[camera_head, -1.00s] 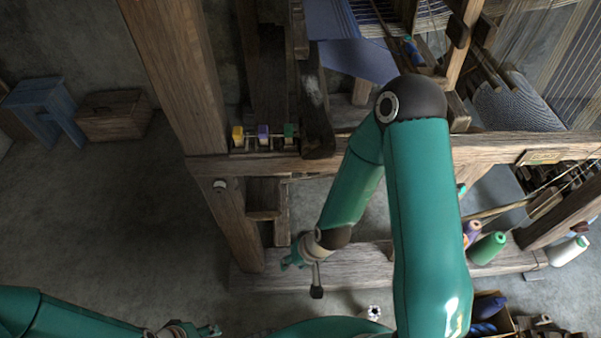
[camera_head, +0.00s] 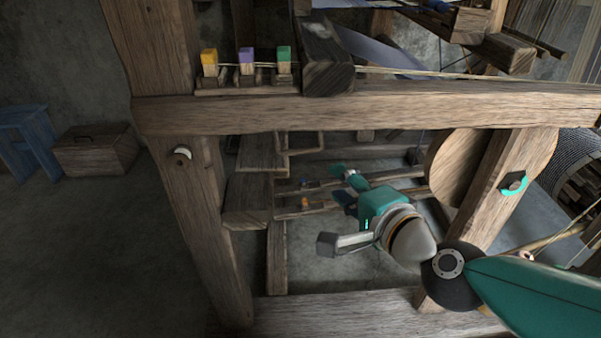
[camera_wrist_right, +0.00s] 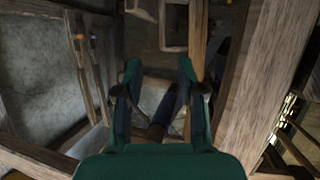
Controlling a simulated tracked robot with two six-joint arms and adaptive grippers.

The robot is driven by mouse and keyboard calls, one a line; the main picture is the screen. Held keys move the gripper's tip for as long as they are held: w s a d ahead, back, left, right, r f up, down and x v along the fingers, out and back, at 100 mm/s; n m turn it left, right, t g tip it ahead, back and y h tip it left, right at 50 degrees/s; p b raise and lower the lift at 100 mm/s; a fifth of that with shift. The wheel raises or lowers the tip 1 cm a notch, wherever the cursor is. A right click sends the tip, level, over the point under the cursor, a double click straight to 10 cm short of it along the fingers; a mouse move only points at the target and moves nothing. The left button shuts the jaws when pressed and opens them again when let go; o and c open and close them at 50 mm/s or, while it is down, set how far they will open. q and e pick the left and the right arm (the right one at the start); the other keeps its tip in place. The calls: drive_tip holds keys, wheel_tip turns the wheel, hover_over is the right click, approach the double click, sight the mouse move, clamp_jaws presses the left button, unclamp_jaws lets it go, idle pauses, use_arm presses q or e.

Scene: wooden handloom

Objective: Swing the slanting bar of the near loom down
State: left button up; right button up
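A dark, thick wooden bar (camera_head: 326,58) slants down toward me over the near loom's front rail (camera_head: 390,110). It looks like the slanting bar, though I cannot be sure. Its blunt near end sits just above the rail, right of three coloured blocks. My right gripper (camera_head: 341,185) is below the rail inside the loom frame, apart from that bar. In the right wrist view its two fingers (camera_wrist_right: 160,80) are spread with nothing held between them. Wooden frame parts stand beyond and beside them. My left gripper is out of view.
The loom's left post (camera_head: 205,235) and bottom beam (camera_head: 350,315) frame the gap around my right arm. A round wooden disc (camera_head: 452,165) stands right of the gripper. A blue stool (camera_head: 35,135) and wooden box (camera_head: 95,150) are at far left, with clear floor before the box.

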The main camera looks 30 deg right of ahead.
drive_tip(key=p, duration=1)
approach(304, 153)
drive_tip(key=x, duration=0.5)
drive_tip(key=shift+r, duration=0.25)
drive_tip(key=x, duration=0.6)
drive_tip(key=shift+f, duration=0.2)
clamp_jaws()
